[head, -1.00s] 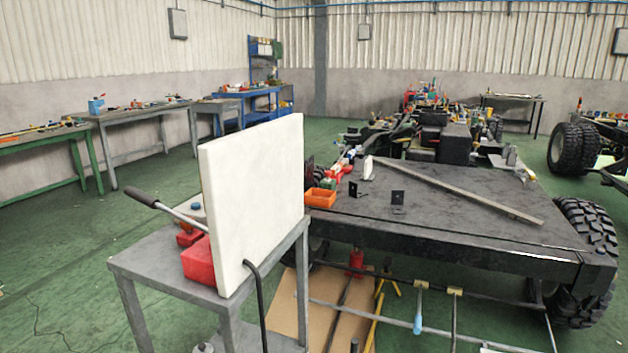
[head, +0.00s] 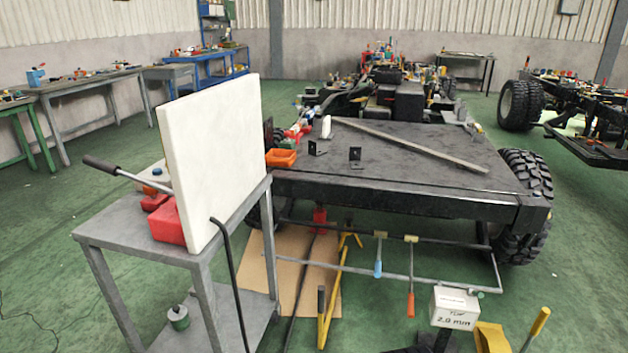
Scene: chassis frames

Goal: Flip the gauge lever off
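A lever with a black grip (head: 100,165) and a grey metal rod (head: 142,181) sticks out to the left, above a grey metal cart. Its right end passes toward the back of a large white panel (head: 212,150) and a red block (head: 168,222). I cannot tell whether this is the gauge lever. No gauge dial shows; the side of the panel turned away from me is hidden. A black hose runs down from the panel's lower edge. My gripper is not in view.
The grey cart (head: 120,236) stands at the left. A dark chassis deck (head: 400,168) with an orange bin (head: 281,158) fills the middle. Green floor is open at left.

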